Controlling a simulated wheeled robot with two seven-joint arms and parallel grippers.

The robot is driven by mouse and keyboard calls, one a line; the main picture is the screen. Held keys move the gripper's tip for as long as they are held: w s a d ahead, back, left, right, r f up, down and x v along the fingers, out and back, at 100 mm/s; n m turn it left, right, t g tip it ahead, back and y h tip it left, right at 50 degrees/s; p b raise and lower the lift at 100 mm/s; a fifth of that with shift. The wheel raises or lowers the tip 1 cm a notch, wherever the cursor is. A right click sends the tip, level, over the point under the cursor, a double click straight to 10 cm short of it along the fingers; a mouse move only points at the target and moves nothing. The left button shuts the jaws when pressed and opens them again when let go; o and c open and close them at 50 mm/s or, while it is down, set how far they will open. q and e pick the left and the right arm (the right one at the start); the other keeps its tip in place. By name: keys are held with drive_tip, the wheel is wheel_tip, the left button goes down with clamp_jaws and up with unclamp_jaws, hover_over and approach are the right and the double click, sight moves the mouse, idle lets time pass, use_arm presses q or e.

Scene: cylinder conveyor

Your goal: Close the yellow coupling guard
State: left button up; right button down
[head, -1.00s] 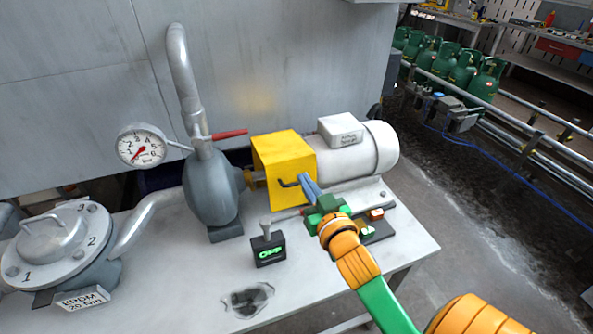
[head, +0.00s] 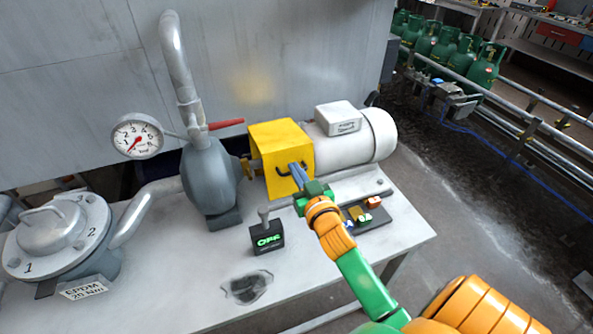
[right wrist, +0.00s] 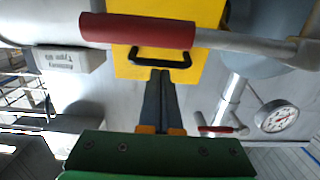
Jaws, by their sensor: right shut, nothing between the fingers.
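The yellow coupling guard (head: 263,178) is a box between the grey pump and the motor. A brass-coloured coupling part (head: 250,168) shows at its left side. A dark bar handle (head: 284,172) is on its front face and also shows in the right wrist view (right wrist: 160,62). My right gripper (head: 293,166) is shut and empty, its fingertips at the handle. In the right wrist view the fingertips (right wrist: 160,74) lie just beside the handle bar; I cannot tell whether they touch. My left gripper is not in view.
The motor (head: 365,140) stands right of the guard, the pump (head: 207,180) left. A switch box (head: 266,238) and a small block tray (head: 378,222) stand in front. A red-gripped grey rod (right wrist: 135,31) crosses close in the wrist view. The front tabletop is mostly clear.

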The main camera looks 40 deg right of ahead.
wheel_tip(320, 180, down, 2)
drive_tip(key=t+b, duration=0.1)
drive_tip(key=b, duration=0.3)
drive_tip(key=shift+f, duration=0.15)
